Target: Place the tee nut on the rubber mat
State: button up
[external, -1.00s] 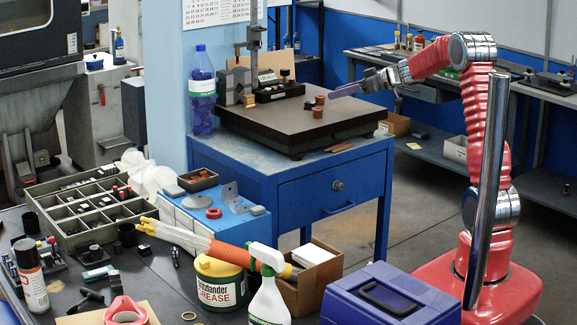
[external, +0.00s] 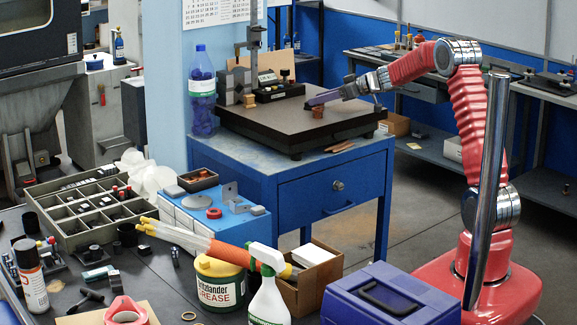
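My gripper (external: 311,101) is over the dark plate (external: 262,122) on the blue cabinet, its long purple-grey fingers pointing left. The fingertips are just above a small reddish-brown block (external: 318,112) standing on the plate. I cannot tell whether they touch it or anything behind it. The fingers are seen side-on, so their opening does not show. I cannot pick out the tee nut for sure; the small brown block is one candidate. No surface is clearly a rubber mat.
A black stand with a post (external: 254,60) and a blue bottle (external: 202,95) are left of the gripper. Flat brown strips (external: 340,146) lie at the cabinet's front edge. The front bench holds a divided tray (external: 62,240), a grease tub (external: 219,284) and a blue toolbox (external: 335,306).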

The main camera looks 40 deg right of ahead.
jog(key=shift+x, duration=2)
jog(key=shift+s+a, duration=0.1)
grip_shut()
jog(key=shift+r, duration=0.1)
jog(key=shift+r, duration=1.25)
jog(key=s+d, duration=0.4)
jog(key=s, duration=0.4)
jog(key=s+d, duration=0.3)
jog(key=s, duration=0.5)
jog(key=shift+s+d+r, duration=0.15)
jog(key=shift+d+r, duration=0.2)
jog(key=shift+r, duration=0.05)
